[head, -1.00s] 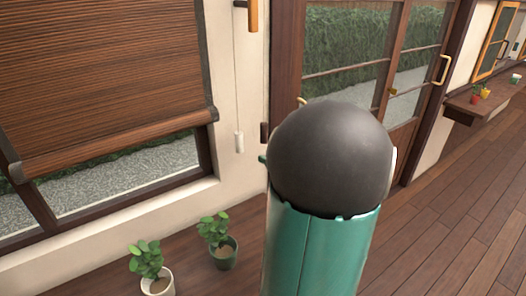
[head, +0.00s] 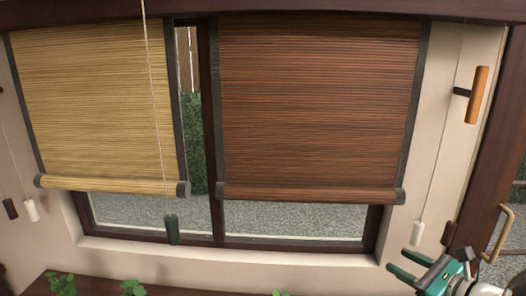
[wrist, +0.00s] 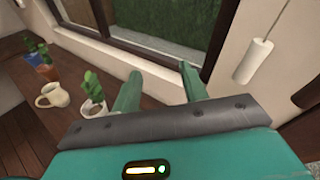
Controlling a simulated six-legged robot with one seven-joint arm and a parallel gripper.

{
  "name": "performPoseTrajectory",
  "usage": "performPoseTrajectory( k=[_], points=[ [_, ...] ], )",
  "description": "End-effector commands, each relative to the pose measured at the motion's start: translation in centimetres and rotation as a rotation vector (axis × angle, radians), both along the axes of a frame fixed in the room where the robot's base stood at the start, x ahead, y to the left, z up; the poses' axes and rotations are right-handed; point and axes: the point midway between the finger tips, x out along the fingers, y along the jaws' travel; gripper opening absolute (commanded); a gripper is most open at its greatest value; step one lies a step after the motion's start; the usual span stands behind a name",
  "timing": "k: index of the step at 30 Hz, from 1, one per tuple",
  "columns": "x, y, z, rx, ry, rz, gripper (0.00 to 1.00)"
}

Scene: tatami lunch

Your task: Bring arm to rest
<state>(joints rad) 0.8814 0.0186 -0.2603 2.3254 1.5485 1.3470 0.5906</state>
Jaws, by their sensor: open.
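My gripper (head: 410,264) is at the lower right of the head view, its two green fingers apart with nothing between them. In the wrist view my gripper (wrist: 160,72) also shows its fingers spread and empty, pointing toward the window sill. A white cord pull (head: 417,233) hangs just above the fingers in the head view. The white cord pull (wrist: 254,62) is right of the fingers in the wrist view, apart from them. Most of my arm is out of the head view.
A yellow blind (head: 95,100) and a brown blind (head: 318,100) hang partly lowered. An orange handle (head: 478,95) sticks out at right. A cream mug (wrist: 62,98) and potted plants stand left of the fingers in the wrist view.

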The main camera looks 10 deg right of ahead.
Motion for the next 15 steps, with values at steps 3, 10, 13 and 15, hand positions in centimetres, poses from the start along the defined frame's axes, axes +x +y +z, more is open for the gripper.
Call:
performPoseTrajectory(
  k=[3, 10, 13, 15],
  points=[
    [1.1, 7.2, 0.0, -0.194, 0.062, 0.235, 0.43],
    [-0.7, 18.6, -1.4, -0.679, 0.126, 0.707, 0.43],
    [-2.4, 21.9, -2.0, -0.915, 0.118, 0.900, 0.43],
    [-3.6, 23.5, -2.4, -1.088, 0.100, 1.027, 0.43]
  ],
)
